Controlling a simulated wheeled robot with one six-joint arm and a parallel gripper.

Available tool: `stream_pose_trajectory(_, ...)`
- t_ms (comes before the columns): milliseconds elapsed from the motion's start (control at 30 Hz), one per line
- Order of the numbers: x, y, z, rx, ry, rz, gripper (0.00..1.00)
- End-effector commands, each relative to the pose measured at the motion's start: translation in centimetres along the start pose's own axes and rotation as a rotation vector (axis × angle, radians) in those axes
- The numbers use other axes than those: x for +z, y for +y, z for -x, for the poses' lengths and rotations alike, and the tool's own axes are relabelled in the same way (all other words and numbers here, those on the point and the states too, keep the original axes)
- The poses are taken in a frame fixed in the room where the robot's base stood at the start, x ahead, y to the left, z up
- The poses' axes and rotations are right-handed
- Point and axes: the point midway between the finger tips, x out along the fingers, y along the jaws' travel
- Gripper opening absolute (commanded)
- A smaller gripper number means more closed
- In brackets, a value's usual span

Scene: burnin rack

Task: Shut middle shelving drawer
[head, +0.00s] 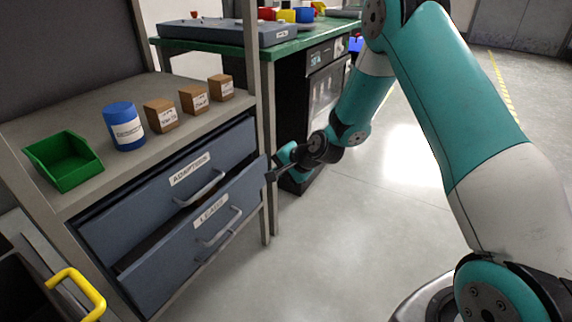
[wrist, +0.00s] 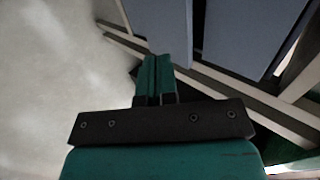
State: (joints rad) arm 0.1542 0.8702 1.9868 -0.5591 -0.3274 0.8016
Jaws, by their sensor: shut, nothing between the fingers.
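The shelving unit (head: 60,205) at left shows two blue-grey drawers. The upper drawer (head: 150,205), labelled ADAPTERS, looks flush or nearly so. The lower drawer (head: 165,275), labelled LEADS, stands pulled out, with a dark gap behind its front's top edge. I cannot tell from the labels which is the middle one. My gripper (head: 273,172) is at the right end of the LEADS front, its fingers shut and empty. In the wrist view, my gripper's fingertips (wrist: 158,62) lie close to a blue-grey drawer panel (wrist: 157,25); contact is unclear.
A green bin (head: 63,160), a blue canister (head: 124,127) and several small brown boxes (head: 160,116) stand on the shelf top. A green-topped workbench (head: 220,36) stands behind. A yellow handle (head: 78,290) is at lower left. The floor (head: 330,250) in front is clear.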

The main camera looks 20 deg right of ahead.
Motion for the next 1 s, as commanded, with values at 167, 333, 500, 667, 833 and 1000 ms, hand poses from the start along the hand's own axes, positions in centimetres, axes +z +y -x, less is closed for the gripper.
stream_pose_trajectory(167, 0.0, -0.1, 2.4, 0.000, 0.001, -0.001, 0.00)
stream_pose_trajectory(333, 0.7, 0.8, 2.0, -0.030, -0.012, 0.007, 0.00)
stream_pose_trajectory(500, 3.3, 2.5, -0.1, -0.152, -0.049, 0.034, 0.00)
stream_pose_trajectory(667, 6.1, 3.6, -1.3, -0.302, -0.072, 0.052, 0.00)
stream_pose_trajectory(833, 8.6, 4.9, -1.8, -0.456, -0.074, 0.055, 0.00)
stream_pose_trajectory(1000, 10.5, 6.5, -1.9, -0.596, -0.053, 0.041, 0.00)
